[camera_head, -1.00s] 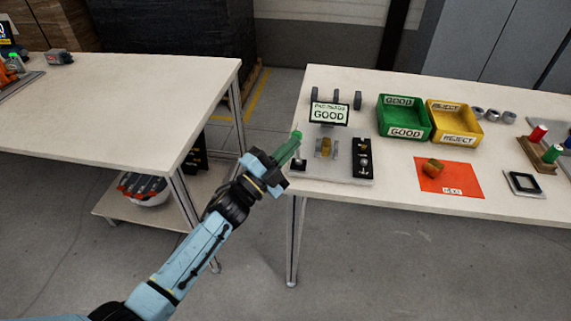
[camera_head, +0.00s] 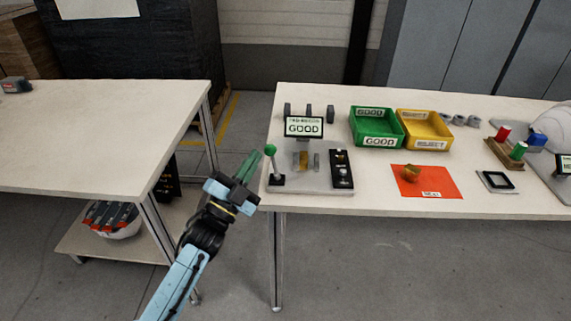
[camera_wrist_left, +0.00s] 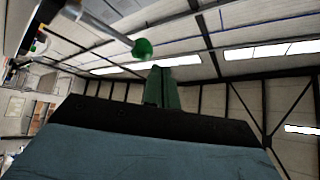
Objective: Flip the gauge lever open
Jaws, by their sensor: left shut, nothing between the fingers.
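The gauge (camera_head: 318,184) is a light grey plate near the front left corner of the right table. Its lever stands roughly upright at the plate's left side, with a green ball knob (camera_head: 270,149) on a thin rod. The knob and rod also show in the wrist view (camera_wrist_left: 142,48). A brass-coloured part (camera_head: 303,160) sits between grey blocks on the plate. My left gripper (camera_head: 252,165) has its green fingers shut and empty, just left of the knob. In the wrist view the closed fingers (camera_wrist_left: 162,88) appear right of and below the knob. My right gripper is out of view.
A green bin (camera_head: 377,141) and a yellow bin (camera_head: 425,144) stand to the right. An orange mat (camera_head: 435,187) holds another brass-coloured part (camera_head: 411,173). A floor gap separates the left table (camera_head: 90,130).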

